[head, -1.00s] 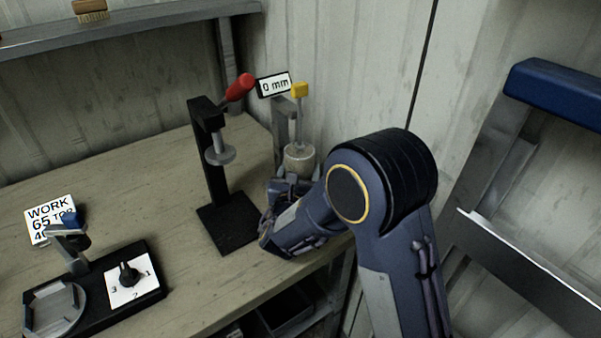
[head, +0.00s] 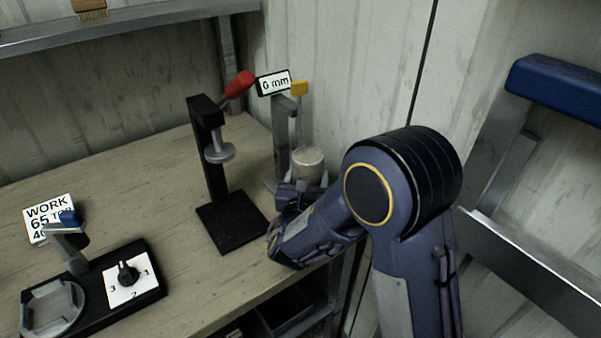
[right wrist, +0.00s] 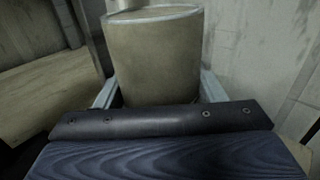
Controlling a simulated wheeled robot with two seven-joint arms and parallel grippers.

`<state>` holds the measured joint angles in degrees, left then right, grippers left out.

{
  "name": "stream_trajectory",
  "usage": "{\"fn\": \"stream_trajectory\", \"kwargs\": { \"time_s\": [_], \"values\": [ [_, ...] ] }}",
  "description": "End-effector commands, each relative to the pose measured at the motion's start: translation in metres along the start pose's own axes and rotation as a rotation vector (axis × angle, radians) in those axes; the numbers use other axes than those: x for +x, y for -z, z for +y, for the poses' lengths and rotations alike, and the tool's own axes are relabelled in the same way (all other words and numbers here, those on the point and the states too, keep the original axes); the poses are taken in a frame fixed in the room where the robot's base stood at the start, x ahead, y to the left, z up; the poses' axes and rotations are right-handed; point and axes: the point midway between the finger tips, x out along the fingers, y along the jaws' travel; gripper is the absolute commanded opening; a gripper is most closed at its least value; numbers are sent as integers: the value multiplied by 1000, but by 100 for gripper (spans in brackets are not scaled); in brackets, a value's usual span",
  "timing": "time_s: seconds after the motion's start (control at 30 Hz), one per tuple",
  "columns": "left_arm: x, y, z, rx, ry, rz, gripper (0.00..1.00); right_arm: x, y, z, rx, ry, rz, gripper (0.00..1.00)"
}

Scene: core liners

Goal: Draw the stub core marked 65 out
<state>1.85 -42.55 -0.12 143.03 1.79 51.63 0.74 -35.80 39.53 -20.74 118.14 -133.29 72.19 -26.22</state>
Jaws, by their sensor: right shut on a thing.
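My right gripper (head: 300,186) is shut on a pale tan core cylinder (head: 308,165) beside the stand with the 0 mm display (head: 274,82). The cylinder looks upright, and no number shows on its visible side. In the right wrist view the cylinder (right wrist: 155,55) stands between the two pale fingers, with a light rim around its top. Its lower end is hidden by the gripper. A card (head: 47,217) at the left reads WORK, 65 TOP and a partly hidden line. My left gripper is not in view.
A black press with a red handle (head: 239,84) stands left of the gripper. A yellow knob (head: 299,88) tops the rod at the display stand. A black fixture with a 1-2-3 dial (head: 130,274) and a round cradle (head: 53,309) sits at front left. The wall is close behind.

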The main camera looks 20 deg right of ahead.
Motion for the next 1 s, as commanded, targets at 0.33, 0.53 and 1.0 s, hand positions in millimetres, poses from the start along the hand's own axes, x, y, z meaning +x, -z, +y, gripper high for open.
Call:
{"fn": "stream_trajectory", "kwargs": {
  "time_s": [0.33, 0.53, 1.0],
  "values": [
    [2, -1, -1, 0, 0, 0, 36, -12, -2, -11, 2, 0, -4, 43],
    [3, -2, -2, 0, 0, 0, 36, -18, -2, -18, 3, 0, -4, 43],
    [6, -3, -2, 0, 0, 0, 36, -34, -2, -34, 2, 0, -4, 43]
  ]
}}
